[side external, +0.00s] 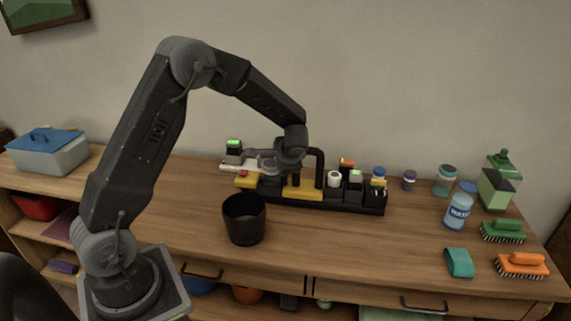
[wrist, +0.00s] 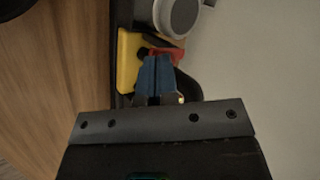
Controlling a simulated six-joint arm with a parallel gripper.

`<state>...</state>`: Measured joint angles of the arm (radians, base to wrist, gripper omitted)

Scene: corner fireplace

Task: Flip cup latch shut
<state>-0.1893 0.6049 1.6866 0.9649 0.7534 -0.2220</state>
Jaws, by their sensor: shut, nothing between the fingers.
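A long black rack (side external: 357,206) with yellow parts stands on the desk. At its left end is a yellow block (side external: 247,183) with a small red piece (side external: 243,173) on it. In the wrist view the yellow block (wrist: 127,68) lies beside the red latch-like piece (wrist: 168,53). My gripper (wrist: 154,62) has its blue fingers shut and empty, with the tips close to the red piece. I cannot tell whether they touch it. A grey round part (wrist: 178,16) lies just beyond. In the side view my wrist hides part of the rack and the fingertips are unclear.
A black cup (side external: 245,218) stands on the desk in front of the rack. A lidded grey box (side external: 49,153) is at far left. Bottles (side external: 459,205), brushes (side external: 521,265) and a teal item (side external: 459,262) are at right. The front middle right of the desk is clear.

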